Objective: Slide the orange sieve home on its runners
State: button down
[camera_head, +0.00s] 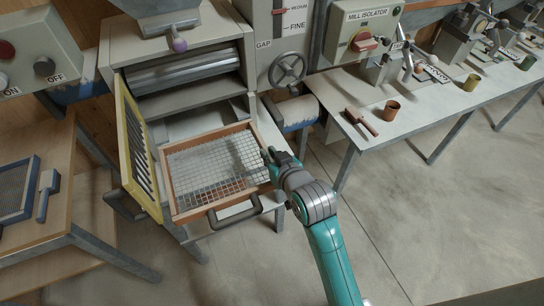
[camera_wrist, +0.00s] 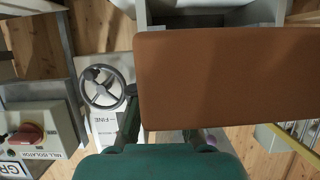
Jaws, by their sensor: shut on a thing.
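The orange sieve (camera_head: 215,170) is a wire mesh in an orange-brown frame. In the head view it sits in front of the mill, below the rollers, with its far edge near the opening and much of it standing out. My gripper (camera_head: 270,158) is shut on the right side of its frame. In the wrist view the sieve's frame (camera_wrist: 230,80) is a broad brown face over the upper right, and my gripper's fingers (camera_wrist: 165,130) reach it from below. The fingertips are partly hidden. The runners are not clearly visible.
A yellow-framed guard (camera_head: 130,143) stands open close along the sieve's left side. A dark loop handle (camera_head: 235,212) is at the front. A bench (camera_head: 440,100) stands further right.

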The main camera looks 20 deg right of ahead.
aim_at(265, 147)
jog(key=shift+r+x, duration=0.2)
jog(key=shift+x, duration=1.05)
jog(key=shift+r+x, duration=0.25)
jog(key=shift+x, duration=1.05)
jog(key=shift+w+f, duration=0.15)
jog(key=shift+w, duration=3.5)
jog(key=shift+w+f, duration=0.15)
jog(key=shift+w, duration=3.55)
jog(key=shift+w+f, duration=0.15)
jog(key=shift+w, duration=3.5)
jog(key=shift+d, duration=0.1)
jog(key=c, duration=1.1)
grip_release()
jog(key=shift+d, duration=0.1)
